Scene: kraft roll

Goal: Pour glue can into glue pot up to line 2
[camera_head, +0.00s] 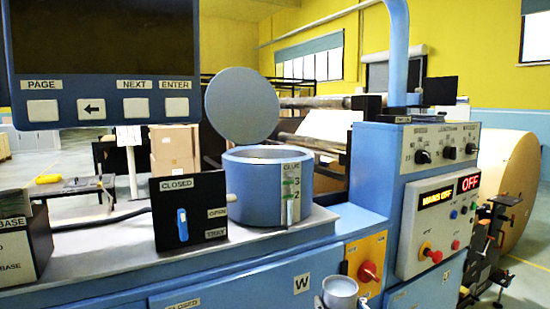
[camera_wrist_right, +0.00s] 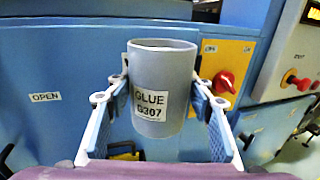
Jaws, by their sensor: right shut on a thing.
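The glue pot (camera_head: 250,198) is a blue round vessel on the grey machine top, its round lid (camera_head: 242,106) raised. A sight gauge (camera_head: 291,198) on its front shows marks 3 and 2 with green by them; the exact level is too small to read. The grey glue can (camera_head: 340,290) is at the bottom edge of the head view, below and right of the pot. It looks upright. In the right wrist view the can (camera_wrist_right: 163,70) is labelled GLUE G307. My right gripper (camera_wrist_right: 163,90) is shut around its sides. My left gripper is out of view.
A black panel (camera_head: 188,212) with a blue switch stands left of the pot. A red knob (camera_head: 368,271) on a yellow plate sits behind the can. A monitor (camera_head: 98,60) fills the upper left.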

